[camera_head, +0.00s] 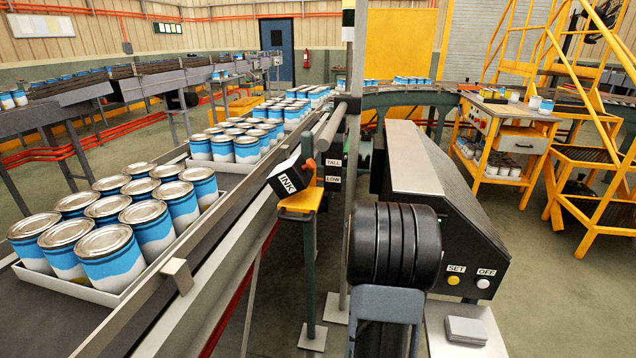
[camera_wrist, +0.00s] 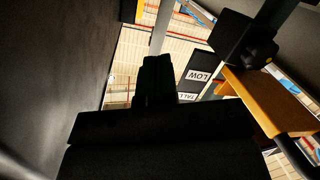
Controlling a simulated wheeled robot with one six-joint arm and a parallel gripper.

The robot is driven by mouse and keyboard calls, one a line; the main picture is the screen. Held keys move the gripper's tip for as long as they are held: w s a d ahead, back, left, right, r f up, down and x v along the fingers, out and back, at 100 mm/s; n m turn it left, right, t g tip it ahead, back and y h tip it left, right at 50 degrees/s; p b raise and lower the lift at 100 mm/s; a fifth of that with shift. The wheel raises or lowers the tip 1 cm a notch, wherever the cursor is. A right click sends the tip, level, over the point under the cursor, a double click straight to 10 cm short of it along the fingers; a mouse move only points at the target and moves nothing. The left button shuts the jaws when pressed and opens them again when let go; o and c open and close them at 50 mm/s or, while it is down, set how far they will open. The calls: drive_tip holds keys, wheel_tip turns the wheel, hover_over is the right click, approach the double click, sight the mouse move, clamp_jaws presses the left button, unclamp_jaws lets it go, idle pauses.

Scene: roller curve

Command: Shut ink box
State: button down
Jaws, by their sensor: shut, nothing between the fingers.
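The ink box (camera_head: 285,181) is a small black box with a white INK label, beside the conveyor in the head view. It is on a yellow bracket (camera_head: 299,204) on a dark post, and its labelled face looks tilted. I cannot tell clearly how its lid stands. In the wrist view a dark box-like shape (camera_wrist: 243,40), likely the ink box, is at the upper right by the yellow bracket (camera_wrist: 268,100). My gripper (camera_wrist: 158,68) is shut and empty, apart from that shape and to its left. I cannot make out its fingers in the head view.
TALL and LOW labels (camera_head: 333,170) hang on a panel behind the bracket. A conveyor (camera_head: 222,213) with trays of blue-white cans runs along the left. A black console with SET and OFF buttons (camera_head: 483,283) is at the right. Floor is open beyond it.

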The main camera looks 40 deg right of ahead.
sight(296, 174)
drive_tip(key=a+r+n+t+y+b, duration=0.25)
drive_tip(key=a+n+t+y, duration=0.65)
drive_tip(key=n+t+y, duration=0.65)
drive_tip(key=w+r+p, duration=0.1)
drive_tip(key=w+r, duration=0.2)
drive_tip(key=w+r+n+h+p, duration=0.1)
drive_tip(key=w+r, duration=0.2)
drive_tip(key=w+r+g+h+p, duration=0.1)
drive_tip(key=w+r+p, duration=0.1)
drive_tip(key=w+r, duration=0.1)
drive_tip(key=shift+w+a+r+n, duration=0.2)
drive_tip(key=shift+w+a+n, duration=0.05)
drive_tip(key=shift+w+a, duration=0.15)
drive_tip(key=shift+d+r, duration=0.1)
